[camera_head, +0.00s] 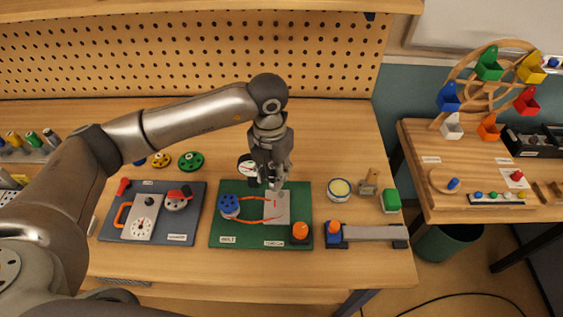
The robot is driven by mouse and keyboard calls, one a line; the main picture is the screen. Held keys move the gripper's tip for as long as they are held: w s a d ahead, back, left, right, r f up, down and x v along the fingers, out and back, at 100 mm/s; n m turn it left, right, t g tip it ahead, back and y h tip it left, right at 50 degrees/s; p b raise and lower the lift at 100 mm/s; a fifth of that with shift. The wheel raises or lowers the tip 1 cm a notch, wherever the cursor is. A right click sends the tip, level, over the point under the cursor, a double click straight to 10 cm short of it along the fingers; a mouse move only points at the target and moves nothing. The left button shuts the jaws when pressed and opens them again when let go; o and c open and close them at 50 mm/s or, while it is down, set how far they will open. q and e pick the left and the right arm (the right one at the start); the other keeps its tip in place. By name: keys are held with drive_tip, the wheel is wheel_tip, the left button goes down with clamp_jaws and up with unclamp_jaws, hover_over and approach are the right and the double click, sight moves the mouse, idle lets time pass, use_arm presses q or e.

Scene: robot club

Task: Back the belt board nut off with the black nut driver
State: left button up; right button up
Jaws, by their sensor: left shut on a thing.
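The belt board (225,185) is a green board on the workbench, with labels, a blue pulley (229,206), an orange belt around it and a grey plate (282,211). An orange knob (300,230) stands at its front right corner. My left gripper (271,182) points down over the board's back part, above the upper end of the grey plate. It is shut on a slim dark thing, taken as the black nut driver, which the fingers mostly hide. The nut is hidden or too small to make out, and I cannot tell whether the tool touches it. My right gripper is out of view.
A dark board (188,226) with a dial and red knob lies left. A round dial (247,167) stands behind the gripper. A tin (339,190), green block (391,201) and grey bar (375,233) are right. Coloured-handled tools (33,140) stand far left.

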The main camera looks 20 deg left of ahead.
use_arm(q)
drive_tip(key=n, duration=0.2)
drive_tip(key=w+n, duration=0.1)
drive_tip(key=n, duration=0.3)
drive_tip(key=shift+w+d+f+n+p, duration=0.2)
drive_tip(key=shift+w+d+n+p, duration=0.1)
drive_tip(key=shift+w+n+p, duration=0.1)
drive_tip(key=shift+w+d+f+n+b, duration=0.2)
drive_tip(key=shift+f+n, duration=0.45)
drive_tip(key=shift+n, duration=0.65)
drive_tip(key=shift+w+a+f+n+b, duration=0.15)
drive_tip(key=shift+w+f+n, duration=0.35)
drive_tip(key=shift+n, duration=0.8)
drive_tip(key=shift+w+d+f+n+b, duration=0.15)
drive_tip(key=shift+f+n, duration=0.6)
drive_tip(key=shift+n, duration=0.55)
drive_tip(key=shift+f+b, duration=0.8)
drive_tip(key=shift+f, duration=0.45)
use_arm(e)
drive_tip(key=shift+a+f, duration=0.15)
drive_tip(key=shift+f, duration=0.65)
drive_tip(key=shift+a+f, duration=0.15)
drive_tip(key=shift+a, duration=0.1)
use_arm(q)
drive_tip(key=shift+f+b, duration=0.35)
drive_tip(key=shift+b, duration=0.15)
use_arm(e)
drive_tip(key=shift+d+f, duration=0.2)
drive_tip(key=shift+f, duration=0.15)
